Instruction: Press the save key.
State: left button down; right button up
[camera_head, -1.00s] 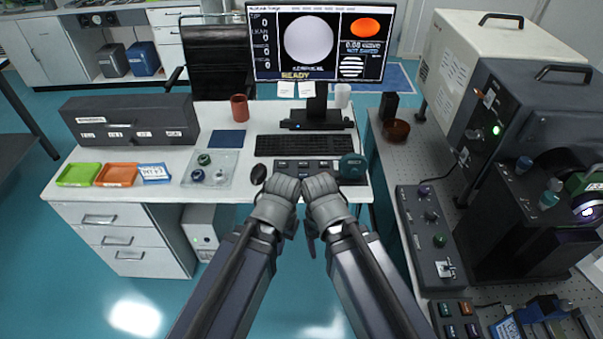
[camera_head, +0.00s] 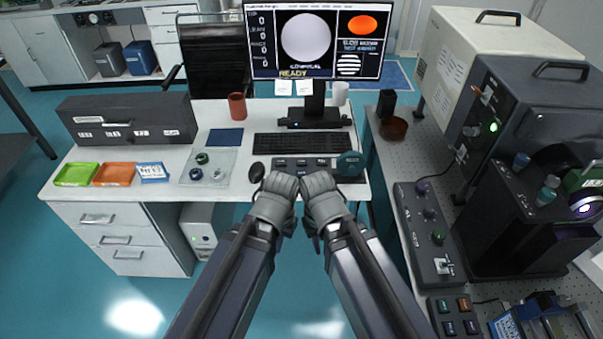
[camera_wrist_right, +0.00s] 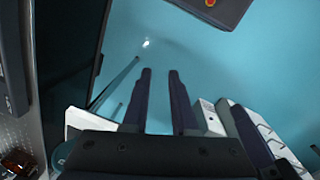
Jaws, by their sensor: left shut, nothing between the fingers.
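A dark key panel (camera_head: 300,162) with a row of keys lies on the white desk in front of the keyboard (camera_head: 304,143). The labels are too small to read, so I cannot tell which key is save. My left gripper (camera_head: 282,184) is shut and empty, just in front of the panel near the desk's front edge. My right gripper (camera_head: 318,183) is beside it on the right. In the right wrist view its two fingers (camera_wrist_right: 160,72) are apart with only floor between them. The monitor (camera_head: 318,40) shows a grey disc, an orange spot and "READY".
A mouse (camera_head: 256,172) lies left of the panel, and a round teal object (camera_head: 350,164) sits at its right end. A clear tray (camera_head: 208,167) and coloured trays (camera_head: 115,174) are further left. A control box (camera_head: 430,230) stands on the bench at right.

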grip_shut()
dwell(1.2)
